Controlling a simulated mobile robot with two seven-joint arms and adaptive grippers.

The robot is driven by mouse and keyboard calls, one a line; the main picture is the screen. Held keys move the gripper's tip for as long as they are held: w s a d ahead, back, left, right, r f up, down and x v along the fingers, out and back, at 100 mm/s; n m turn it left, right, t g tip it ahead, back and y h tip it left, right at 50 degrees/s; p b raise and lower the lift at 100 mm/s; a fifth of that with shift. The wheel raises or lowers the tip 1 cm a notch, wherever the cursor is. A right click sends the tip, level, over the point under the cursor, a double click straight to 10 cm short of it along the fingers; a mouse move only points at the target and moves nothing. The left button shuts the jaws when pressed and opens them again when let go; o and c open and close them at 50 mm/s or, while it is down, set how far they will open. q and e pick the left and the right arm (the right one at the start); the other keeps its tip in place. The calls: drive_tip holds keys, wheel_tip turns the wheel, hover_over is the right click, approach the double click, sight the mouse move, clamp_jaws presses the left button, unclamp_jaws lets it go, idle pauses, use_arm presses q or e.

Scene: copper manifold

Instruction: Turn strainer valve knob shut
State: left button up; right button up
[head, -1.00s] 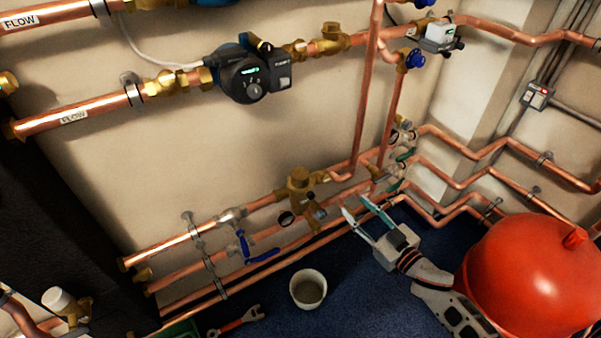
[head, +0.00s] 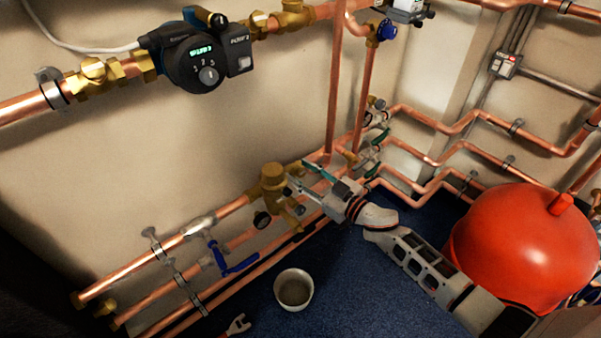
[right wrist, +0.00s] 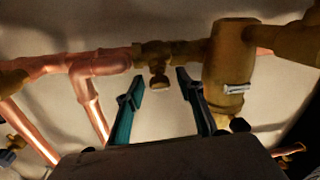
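My right gripper (head: 297,172) reaches in from the lower right in the head view, close to the lower pipes and right of a brass valve body (head: 272,178). Its two teal-padded fingers are apart and hold nothing. In the right wrist view, a small brass knob (right wrist: 159,79) hangs under a brass fitting (right wrist: 155,52) on the horizontal pipe. It appears between the fingertips; I cannot tell whether they touch it. A thick brass cylinder (right wrist: 230,65) stands right beside it. In the head view the knob is hard to make out. My left gripper is out of view.
A white bucket (head: 293,291) and a wrench (head: 238,325) are on the blue floor. A large red vessel (head: 520,245) is close to my right arm.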

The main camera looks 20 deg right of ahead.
drive_tip(key=shift+w, duration=0.15)
clamp_jaws()
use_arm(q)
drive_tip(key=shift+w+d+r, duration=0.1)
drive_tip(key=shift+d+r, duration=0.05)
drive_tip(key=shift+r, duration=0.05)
